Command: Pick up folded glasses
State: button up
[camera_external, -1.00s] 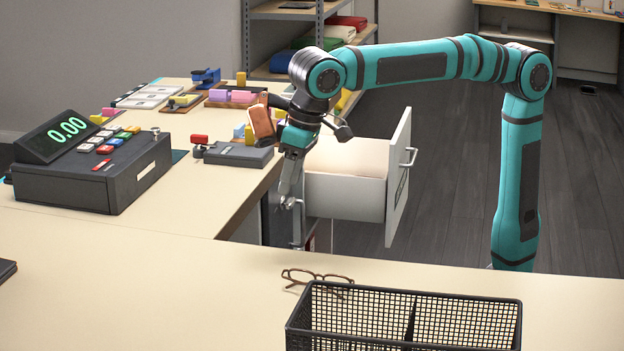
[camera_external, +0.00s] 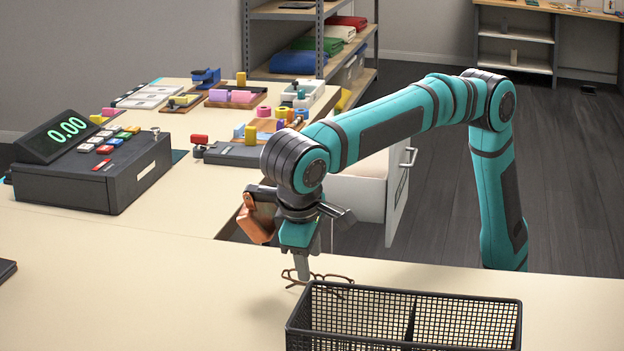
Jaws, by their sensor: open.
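The folded glasses (camera_external: 336,277) have thin brown frames and lie on the pale table (camera_external: 150,290), just behind the black mesh basket. My gripper (camera_external: 303,277) points down at the left part of the glasses, with its fingertips at about the height of the frame. The fingers overlap the glasses in this view, and I cannot tell whether they touch them. My gripper is open. Part of the glasses is hidden behind the fingers.
The black mesh basket (camera_external: 350,291) with a divider stands close in front of the glasses. A cash register (camera_external: 90,165) sits on the table at the left. An open drawer (camera_external: 365,190) is behind my arm. The table left of the glasses is clear.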

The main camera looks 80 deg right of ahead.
jog(key=shift+x, duration=2.65)
jog(key=shift+c, duration=0.5)
jog(key=c, duration=0.6)
